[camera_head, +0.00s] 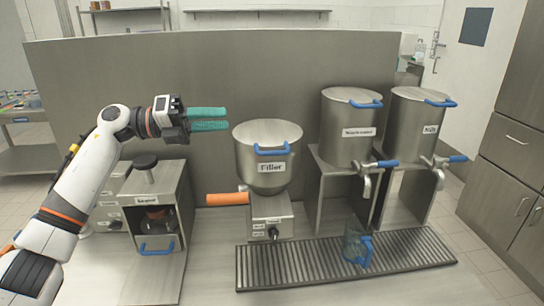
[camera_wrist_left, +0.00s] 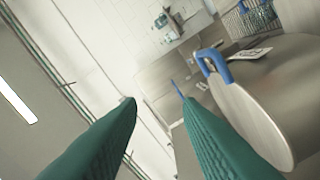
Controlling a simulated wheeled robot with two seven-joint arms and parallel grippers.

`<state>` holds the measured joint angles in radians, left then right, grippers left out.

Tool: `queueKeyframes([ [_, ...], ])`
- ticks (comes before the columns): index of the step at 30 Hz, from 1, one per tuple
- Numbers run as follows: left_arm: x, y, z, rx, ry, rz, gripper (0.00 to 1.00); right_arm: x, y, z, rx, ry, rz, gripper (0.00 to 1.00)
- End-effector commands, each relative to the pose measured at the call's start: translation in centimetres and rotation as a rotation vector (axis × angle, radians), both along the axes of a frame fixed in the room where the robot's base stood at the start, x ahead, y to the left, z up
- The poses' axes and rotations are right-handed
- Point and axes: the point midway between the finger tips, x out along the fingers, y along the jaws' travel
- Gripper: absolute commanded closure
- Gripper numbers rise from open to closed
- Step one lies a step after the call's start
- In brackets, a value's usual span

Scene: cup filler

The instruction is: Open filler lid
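The filler (camera_head: 262,168) is a round steel pot with a "Filler" label, standing on a small base unit. Its flat steel lid (camera_head: 267,131) looks closed, with a blue handle (camera_head: 272,151) at the front edge. My left gripper (camera_head: 227,118) is just left of the pot, around lid height, with teal fingers apart and nothing between them. In the left wrist view the open fingers (camera_wrist_left: 158,100) are beside the blue handle (camera_wrist_left: 214,62) and the lid (camera_wrist_left: 265,100), apart from both. My right gripper is not in view.
Two steel pots (camera_head: 347,130) (camera_head: 408,130) with blue-handled taps stand on stands at the right. A glass jug (camera_head: 355,245) with a blue handle stands on the drip tray (camera_head: 300,262). An orange handle (camera_head: 227,199) sticks out left of the filler base. A steel machine (camera_head: 180,195) stands at left.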

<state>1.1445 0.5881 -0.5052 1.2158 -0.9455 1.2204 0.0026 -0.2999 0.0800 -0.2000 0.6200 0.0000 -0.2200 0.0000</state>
Motion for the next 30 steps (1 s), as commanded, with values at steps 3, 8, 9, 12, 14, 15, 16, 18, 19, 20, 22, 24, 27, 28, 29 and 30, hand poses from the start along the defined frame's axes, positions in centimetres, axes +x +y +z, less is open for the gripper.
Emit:
queueKeyframes([
  [3, 0.0, 0.0, -1.5, 0.0, -0.001, 0.0, 0.68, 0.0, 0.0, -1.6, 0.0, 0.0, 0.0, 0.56],
  [8, 0.0, 0.0, -3.8, 0.0, 0.0, 0.0, 0.68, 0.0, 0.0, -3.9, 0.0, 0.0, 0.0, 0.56],
  [9, 0.0, 0.0, -4.5, 0.0, 0.0, 0.0, 0.68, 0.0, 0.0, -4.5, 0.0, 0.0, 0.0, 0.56],
  [12, 0.0, 0.0, -6.0, 0.0, 0.0, 0.0, 0.68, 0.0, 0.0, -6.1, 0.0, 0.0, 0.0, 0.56],
  [14, 0.0, 0.0, -7.0, 0.0, 0.0, 0.0, 0.68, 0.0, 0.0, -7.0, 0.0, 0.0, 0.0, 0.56],
  [15, 0.0, 0.0, -7.5, 0.0, -0.001, 0.0, 0.68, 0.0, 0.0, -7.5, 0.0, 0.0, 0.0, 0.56],
  [16, 0.0, 0.0, -7.7, 0.0, -0.001, 0.0, 0.68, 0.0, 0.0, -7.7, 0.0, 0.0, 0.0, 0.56],
  [18, 0.0, 0.0, -8.3, 0.0, -0.001, 0.0, 0.68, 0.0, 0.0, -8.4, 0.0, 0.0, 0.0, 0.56],
  [19, 0.0, 0.0, -8.4, -0.001, -0.001, -0.001, 0.68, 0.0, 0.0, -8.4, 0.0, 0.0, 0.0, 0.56],
  [20, 0.0, -0.1, -8.4, -0.001, -0.001, -0.001, 0.68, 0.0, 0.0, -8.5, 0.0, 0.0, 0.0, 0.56],
  [22, 0.0, -0.4, -8.3, -0.001, -0.001, -0.002, 0.68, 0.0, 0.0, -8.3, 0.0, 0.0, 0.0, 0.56],
  [24, 0.1, -1.0, -8.2, -0.001, 0.0, -0.003, 0.68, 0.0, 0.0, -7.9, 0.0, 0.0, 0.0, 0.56],
  [27, 0.4, -2.6, -8.0, 0.0, 0.0, -0.004, 0.68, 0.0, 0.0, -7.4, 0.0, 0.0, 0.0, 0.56],
  [28, 0.5, -3.1, -8.0, 0.0, 0.0, -0.005, 0.68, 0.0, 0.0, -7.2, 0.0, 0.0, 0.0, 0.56],
  [29, 0.6, -3.7, -8.0, -0.001, 0.0, -0.004, 0.68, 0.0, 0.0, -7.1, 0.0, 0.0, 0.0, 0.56],
  [30, 0.8, -4.5, -7.9, -0.002, 0.001, -0.005, 0.68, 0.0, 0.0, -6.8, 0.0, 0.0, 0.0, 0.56],
])
